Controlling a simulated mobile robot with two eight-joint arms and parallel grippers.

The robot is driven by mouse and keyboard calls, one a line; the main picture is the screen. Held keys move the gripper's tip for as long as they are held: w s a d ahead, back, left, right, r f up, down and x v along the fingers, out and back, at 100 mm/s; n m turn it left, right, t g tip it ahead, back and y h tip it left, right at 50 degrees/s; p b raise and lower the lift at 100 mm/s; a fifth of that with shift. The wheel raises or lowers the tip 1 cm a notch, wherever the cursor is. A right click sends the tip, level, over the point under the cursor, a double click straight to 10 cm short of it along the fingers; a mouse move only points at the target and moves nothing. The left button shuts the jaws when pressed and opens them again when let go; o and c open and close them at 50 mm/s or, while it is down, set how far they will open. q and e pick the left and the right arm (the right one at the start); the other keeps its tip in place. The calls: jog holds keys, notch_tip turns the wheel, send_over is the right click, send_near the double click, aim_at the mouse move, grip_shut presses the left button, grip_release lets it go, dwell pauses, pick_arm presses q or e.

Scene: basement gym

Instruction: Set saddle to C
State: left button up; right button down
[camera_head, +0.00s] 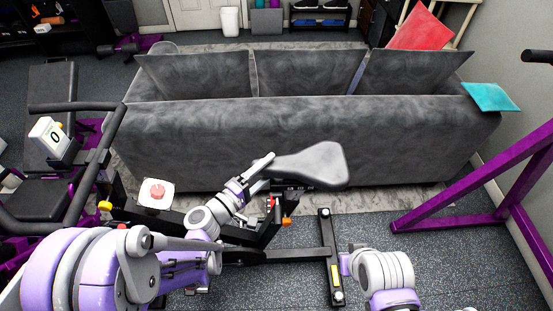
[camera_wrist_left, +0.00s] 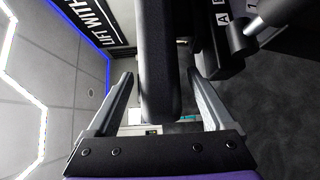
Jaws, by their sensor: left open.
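The grey saddle (camera_head: 318,162) of the exercise bike stands in the lower middle of the head view, its narrow nose pointing left. My left gripper (camera_head: 265,170) is at the nose. In the left wrist view the dark saddle (camera_wrist_left: 158,60) runs between the two spread fingers of my left gripper (camera_wrist_left: 160,78), with gaps showing on both sides. A dark scale (camera_wrist_left: 222,22) with the marks A and 1 shows beside the saddle. The letter C cannot be made out. My right arm shows at the lower right of the head view, but its gripper does not.
A grey sofa (camera_head: 300,134) stands close behind the bike. A red button on a white box (camera_head: 155,193) is left of my left arm. A purple frame (camera_head: 470,185) stands at the right.

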aim_at(277, 161)
pick_arm(q)
jog(key=shift+x, duration=2.1)
grip_shut()
